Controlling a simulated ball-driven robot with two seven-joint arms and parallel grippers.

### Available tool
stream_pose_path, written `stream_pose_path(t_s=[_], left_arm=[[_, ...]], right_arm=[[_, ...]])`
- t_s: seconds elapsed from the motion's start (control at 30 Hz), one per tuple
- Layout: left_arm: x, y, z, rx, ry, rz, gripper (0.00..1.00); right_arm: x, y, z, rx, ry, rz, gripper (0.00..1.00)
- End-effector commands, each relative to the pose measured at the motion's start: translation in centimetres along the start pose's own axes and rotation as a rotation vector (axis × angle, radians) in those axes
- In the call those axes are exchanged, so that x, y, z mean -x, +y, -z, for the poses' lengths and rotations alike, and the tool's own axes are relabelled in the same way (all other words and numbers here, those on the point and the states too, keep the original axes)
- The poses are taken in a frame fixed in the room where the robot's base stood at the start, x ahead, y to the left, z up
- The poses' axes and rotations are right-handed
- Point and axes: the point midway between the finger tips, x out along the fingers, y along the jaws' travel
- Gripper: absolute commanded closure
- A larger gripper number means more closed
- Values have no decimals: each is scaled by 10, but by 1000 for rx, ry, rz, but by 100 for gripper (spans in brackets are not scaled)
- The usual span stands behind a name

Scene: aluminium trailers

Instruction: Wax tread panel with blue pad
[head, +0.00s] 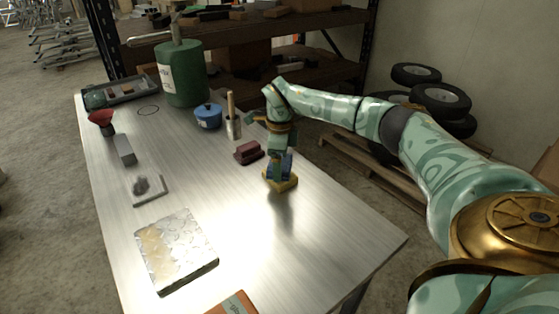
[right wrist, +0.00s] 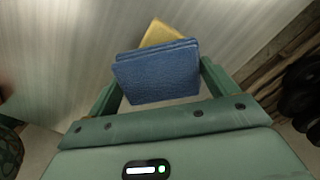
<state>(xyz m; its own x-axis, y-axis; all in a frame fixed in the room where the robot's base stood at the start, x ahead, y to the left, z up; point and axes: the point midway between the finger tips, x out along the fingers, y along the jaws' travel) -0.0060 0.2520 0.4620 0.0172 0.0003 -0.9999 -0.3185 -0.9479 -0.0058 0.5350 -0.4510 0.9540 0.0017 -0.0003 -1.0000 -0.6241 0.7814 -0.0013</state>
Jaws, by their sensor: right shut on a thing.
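The tread panel (head: 176,252) lies flat on the metal table, front left in the head view. Its diamond-pattern top is silvery, with a yellowish patch on its left part. My right gripper (head: 281,166) is shut on the blue pad (right wrist: 157,72), right of the table's middle and apart from the panel. In the head view the fingers partly hide the pad. A yellow piece (head: 284,184) shows just below the pad, and also beyond it in the right wrist view (right wrist: 163,32); I cannot tell if the two are joined. My left gripper is not in view.
A maroon block (head: 249,152), blue pot (head: 208,117), holder with a stick (head: 233,128) and green canister (head: 182,75) stand farther back. A grey block (head: 124,149) and white plate with a grey lump (head: 149,190) lie left. An orange-brown item (head: 233,304) is at the front edge.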

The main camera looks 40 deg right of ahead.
Motion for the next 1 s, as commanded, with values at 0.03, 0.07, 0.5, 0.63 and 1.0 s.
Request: stream_pose_path(t_s=[0.03,0.07,0.5,0.63,1.0], left_arm=[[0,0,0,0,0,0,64],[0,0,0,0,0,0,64],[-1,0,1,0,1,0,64],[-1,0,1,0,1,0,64],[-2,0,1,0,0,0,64]], right_arm=[[0,0,0,0,0,0,32],[0,0,0,0,0,0,32],[-2,0,0,0,0,-1,32],[-4,0,0,0,1,-1,32],[-8,0,0,0,1,-1,32]])
